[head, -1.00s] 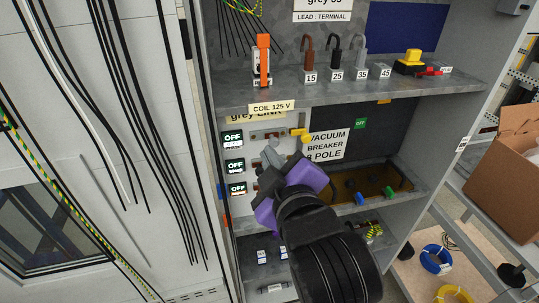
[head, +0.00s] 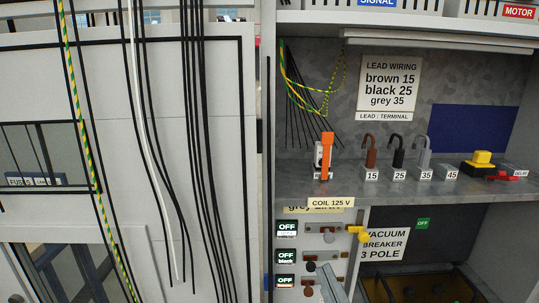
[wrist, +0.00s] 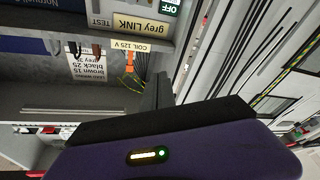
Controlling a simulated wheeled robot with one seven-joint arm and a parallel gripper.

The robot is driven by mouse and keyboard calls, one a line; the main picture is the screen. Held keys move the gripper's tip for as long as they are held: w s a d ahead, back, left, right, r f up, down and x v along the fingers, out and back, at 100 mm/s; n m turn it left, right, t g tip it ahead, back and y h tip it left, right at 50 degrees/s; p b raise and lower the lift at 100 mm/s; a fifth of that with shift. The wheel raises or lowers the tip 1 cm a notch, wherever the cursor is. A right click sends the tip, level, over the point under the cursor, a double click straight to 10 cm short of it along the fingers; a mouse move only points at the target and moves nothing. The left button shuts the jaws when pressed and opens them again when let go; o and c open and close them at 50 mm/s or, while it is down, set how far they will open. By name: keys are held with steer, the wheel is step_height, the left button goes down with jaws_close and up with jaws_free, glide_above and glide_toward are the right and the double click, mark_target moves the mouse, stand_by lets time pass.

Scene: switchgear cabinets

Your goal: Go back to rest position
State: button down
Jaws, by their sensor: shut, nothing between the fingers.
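My gripper (wrist: 162,84) shows in the wrist view as dark fingers, closed together with nothing between them, above its purple body. That view is upside down, with the cabinet shelf and its labels behind the fingers. The rest of the gripper and my arm are below that picture. The tip appears apart from the shelf above; whether it clears the switch panel I cannot tell.
The shelf (head: 410,188) carries an orange-handled switch (head: 325,157), brown (head: 371,151), black (head: 398,152) and grey (head: 423,152) hooked leads, and a yellow-topped button (head: 481,161). Below are OFF displays (head: 286,256) and a yellow handle (head: 358,232). Cables run down the left panel.

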steer(key=s+d+f+m+g+h, duration=0.1)
steer(key=s+d+f+m, duration=0.1)
steer(key=s+f, duration=0.4)
steer(key=s+d+f+m+g+h, duration=0.1)
steer(key=s+d+f, duration=0.4)
steer(key=s, duration=1)
steer(key=s+d+f+m+g+h, duration=0.2)
steer(key=s+d+f+m+g, duration=0.1)
steer(key=s+f, duration=0.5)
steer(key=shift+s+d+f+m, duration=0.45)
steer(key=shift+s+m, duration=0.25)
steer(key=shift+s, duration=0.5)
steer(key=shift+r, duration=0.1)
